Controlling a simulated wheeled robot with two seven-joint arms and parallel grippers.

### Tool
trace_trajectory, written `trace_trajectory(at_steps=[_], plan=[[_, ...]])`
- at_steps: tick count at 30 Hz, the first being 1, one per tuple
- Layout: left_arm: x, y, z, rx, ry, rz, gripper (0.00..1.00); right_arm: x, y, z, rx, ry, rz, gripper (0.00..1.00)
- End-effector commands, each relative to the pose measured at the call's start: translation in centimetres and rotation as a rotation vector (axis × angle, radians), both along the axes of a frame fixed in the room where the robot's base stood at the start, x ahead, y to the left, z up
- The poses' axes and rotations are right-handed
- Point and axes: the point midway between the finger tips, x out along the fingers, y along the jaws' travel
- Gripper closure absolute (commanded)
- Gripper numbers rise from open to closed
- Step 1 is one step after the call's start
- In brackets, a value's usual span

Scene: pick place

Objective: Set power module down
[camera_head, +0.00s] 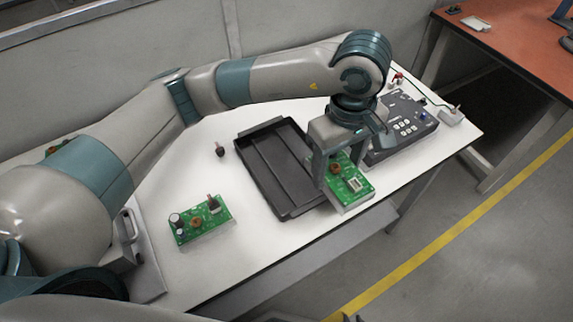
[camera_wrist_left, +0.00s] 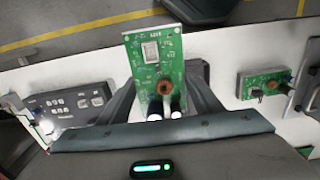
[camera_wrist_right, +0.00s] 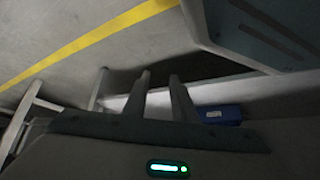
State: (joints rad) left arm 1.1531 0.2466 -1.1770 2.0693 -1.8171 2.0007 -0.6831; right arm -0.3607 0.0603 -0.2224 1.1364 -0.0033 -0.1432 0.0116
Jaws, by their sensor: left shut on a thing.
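The power module, a green circuit board (camera_head: 352,187) with a copper coil and a pale chip, is between the fingers of my left gripper (camera_head: 335,180). My left gripper is shut on it, at the right side of the black tray (camera_head: 285,211), near the table's front edge. In the left wrist view the board (camera_wrist_left: 157,55) stands out between the two fingers, its dark capacitors close to the palm. I cannot tell whether its underside touches the table. My right gripper (camera_wrist_right: 160,78) has its fingers apart with nothing between them, away from the module.
A second green board (camera_head: 202,222) lies on the white table left of the tray. A dark tester box (camera_head: 398,128) with buttons stands right of the module. A blue box (camera_wrist_right: 218,115) shows in the right wrist view.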

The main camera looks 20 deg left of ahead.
Motion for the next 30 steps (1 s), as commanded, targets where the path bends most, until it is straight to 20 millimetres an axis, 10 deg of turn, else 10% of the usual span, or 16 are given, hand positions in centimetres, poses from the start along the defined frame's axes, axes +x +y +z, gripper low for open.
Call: trace_trajectory(at_steps=[17, 30], plan=[[0.3, 0.2, -0.2, -0.001, 0.001, 0.022, 0.73, 0.9, -0.2, 0.6, -0.001, -0.017, 0.001, 0.75], [3.8, 6.5, -4.4, 0.001, 0.003, 0.025, 0.73, -2.5, -0.8, -0.4, -0.014, 0.035, 0.009, 0.75]])
